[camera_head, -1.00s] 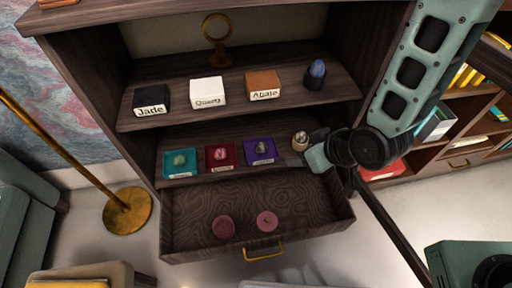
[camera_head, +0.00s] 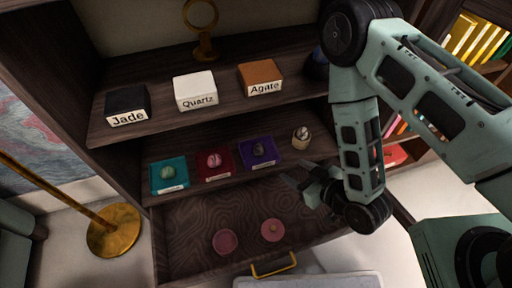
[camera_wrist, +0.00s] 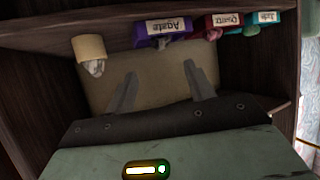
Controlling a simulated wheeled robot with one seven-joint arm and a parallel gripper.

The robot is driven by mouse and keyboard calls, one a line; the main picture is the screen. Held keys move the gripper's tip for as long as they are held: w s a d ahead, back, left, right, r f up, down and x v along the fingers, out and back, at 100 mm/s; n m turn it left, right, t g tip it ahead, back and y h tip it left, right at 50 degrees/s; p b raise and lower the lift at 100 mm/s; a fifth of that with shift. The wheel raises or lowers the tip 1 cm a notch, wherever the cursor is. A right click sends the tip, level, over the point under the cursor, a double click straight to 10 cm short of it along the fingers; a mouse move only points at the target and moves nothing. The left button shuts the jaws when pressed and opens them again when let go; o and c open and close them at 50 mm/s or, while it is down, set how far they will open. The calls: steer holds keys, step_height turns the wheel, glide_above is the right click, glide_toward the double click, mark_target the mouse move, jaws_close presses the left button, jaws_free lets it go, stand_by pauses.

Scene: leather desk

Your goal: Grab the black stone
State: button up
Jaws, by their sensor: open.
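A dark grey-black stone (camera_head: 258,149) sits in a purple tray (camera_head: 272,160) on the lower shelf, rightmost of three coloured trays. My gripper (camera_head: 294,172) is open and empty, in front of the shelf, below and right of the purple tray. In the wrist view, its two fingers (camera_wrist: 160,72) are spread apart, with nothing between them.
Label boxes line the shelf above. The open drawer (camera_head: 190,235) below holds two pink discs.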

mark_target(264, 153)
steer(key=b+x, duration=0.1)
steer(key=x, duration=1.4)
steer(key=shift+w+a, duration=0.25)
steer(key=shift+w, duration=0.1)
steer(key=c, duration=0.8)
